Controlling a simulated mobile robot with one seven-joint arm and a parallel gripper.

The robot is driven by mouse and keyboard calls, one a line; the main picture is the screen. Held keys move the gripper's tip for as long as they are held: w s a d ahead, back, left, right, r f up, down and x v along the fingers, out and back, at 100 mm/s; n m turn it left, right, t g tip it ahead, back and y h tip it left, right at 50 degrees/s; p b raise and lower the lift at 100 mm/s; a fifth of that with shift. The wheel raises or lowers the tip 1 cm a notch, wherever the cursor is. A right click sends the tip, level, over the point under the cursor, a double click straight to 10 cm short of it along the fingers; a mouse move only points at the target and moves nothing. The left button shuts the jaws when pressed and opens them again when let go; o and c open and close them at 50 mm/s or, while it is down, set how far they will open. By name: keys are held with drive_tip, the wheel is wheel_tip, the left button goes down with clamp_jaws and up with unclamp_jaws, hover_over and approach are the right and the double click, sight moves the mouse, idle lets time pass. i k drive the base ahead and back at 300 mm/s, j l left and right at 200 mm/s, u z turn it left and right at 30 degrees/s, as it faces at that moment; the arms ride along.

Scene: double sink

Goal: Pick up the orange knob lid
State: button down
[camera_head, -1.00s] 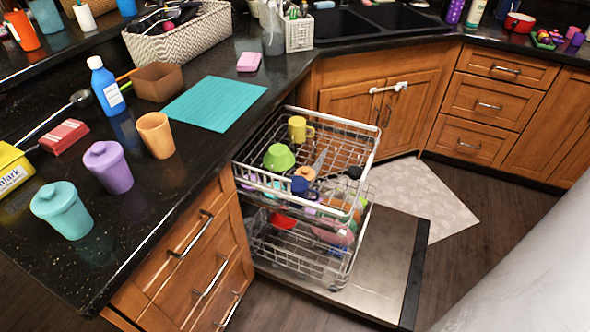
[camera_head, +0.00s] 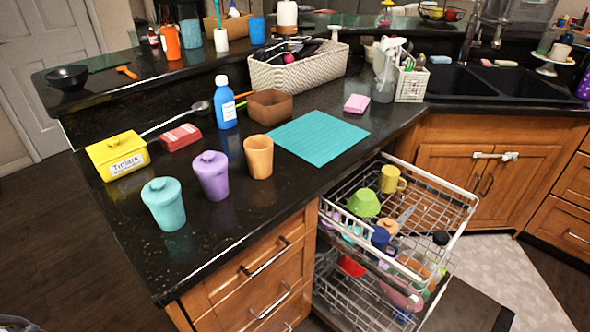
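A small orange round piece (camera_head: 387,226) that looks like the orange knob lid lies among dishes in the upper dishwasher rack (camera_head: 436,181). It is partly hidden by a dark blue item (camera_head: 380,236), and its knob is too small to make out clearly. An orange cup without a lid (camera_head: 259,157) stands upright on the black counter. A purple cup (camera_head: 212,176) and a teal cup (camera_head: 164,204), both with knob lids, stand to its left. My gripper is not recognisable in view.
The pulled-out racks also hold a yellow mug (camera_head: 392,180) and a green bowl (camera_head: 364,202). The open dishwasher door (camera_head: 465,308) lies below. A teal mat (camera_head: 318,138), a brown box (camera_head: 270,107) and a blue bottle (camera_head: 226,104) occupy the counter.

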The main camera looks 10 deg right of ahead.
sight(391, 226)
drive_tip(key=l+z, duration=0.35)
drive_tip(key=i+l+z, duration=0.15)
drive_tip(key=z, duration=0.25)
drive_tip(key=i+l+z, duration=0.2)
drive_tip(key=z, duration=0.15)
drive_tip(key=l, duration=0.15)
